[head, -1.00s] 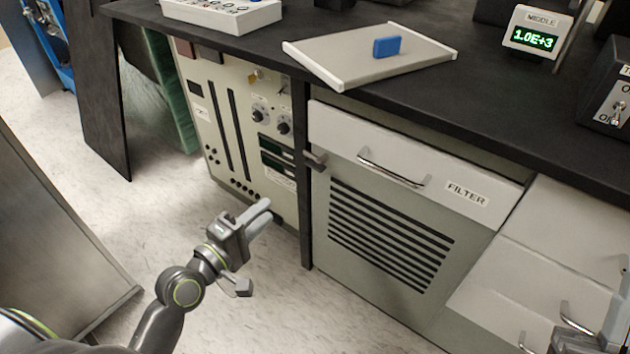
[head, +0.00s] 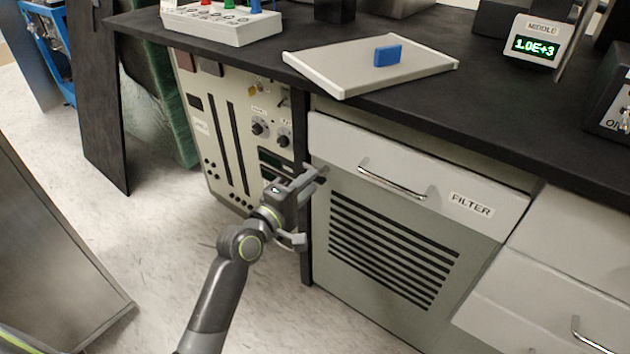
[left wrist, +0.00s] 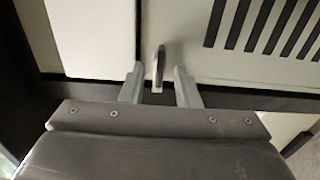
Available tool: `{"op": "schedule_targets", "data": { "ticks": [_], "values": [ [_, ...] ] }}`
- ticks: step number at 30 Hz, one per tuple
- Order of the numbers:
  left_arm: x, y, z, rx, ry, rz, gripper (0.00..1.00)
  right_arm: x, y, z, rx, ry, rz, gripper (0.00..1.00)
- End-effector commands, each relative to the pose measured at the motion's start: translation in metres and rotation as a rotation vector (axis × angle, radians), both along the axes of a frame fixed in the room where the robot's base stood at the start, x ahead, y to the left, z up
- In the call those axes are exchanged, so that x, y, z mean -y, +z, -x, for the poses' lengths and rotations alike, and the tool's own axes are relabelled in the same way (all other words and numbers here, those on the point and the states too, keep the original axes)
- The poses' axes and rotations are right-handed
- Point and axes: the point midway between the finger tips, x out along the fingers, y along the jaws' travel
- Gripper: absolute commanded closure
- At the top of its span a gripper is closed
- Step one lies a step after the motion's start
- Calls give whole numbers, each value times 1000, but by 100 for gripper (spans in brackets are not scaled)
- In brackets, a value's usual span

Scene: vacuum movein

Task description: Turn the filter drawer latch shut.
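The white filter drawer (head: 335,142) has a metal bar handle (head: 392,184) and a FILTER label (head: 471,204). Its front looks roughly closed in the cabinet; I cannot tell if it is fully flush. The latch is a small dark grey bar (left wrist: 161,64) with a pale base, by the drawer's edge and the dark post. My left gripper (head: 316,172) is at the drawer's lower left corner and largely covers the latch in the head view. In the left wrist view the left gripper (left wrist: 159,85) is open, its fingers on either side of the latch, with gaps visible. My right gripper is out of view.
A slatted panel (head: 390,255) lies below the drawer, and a cream control panel (head: 215,125) with knobs is left of the post (head: 307,240). The black countertop (head: 480,100) overhangs above, holding a tray (head: 330,68) with a blue block (head: 388,54). Open floor lies at front left.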

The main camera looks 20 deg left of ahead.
Motion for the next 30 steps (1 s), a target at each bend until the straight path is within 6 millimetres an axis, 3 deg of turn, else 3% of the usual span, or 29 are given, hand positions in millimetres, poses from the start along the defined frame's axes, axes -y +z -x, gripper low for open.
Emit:
{"op": "schedule_targets", "data": {
  "ticks": [6, 18, 25, 30],
  "values": [
    [9, -1, -24, 1, 0, 0, 71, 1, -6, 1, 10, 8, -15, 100],
    [11, 0, -30, -1, 0, -1, 71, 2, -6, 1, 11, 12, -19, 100],
    [11, 0, -29, -1, 0, -1, 100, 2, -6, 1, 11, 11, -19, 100],
    [11, 0, -29, 0, 0, -4, 100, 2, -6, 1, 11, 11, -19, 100]
  ]
}}
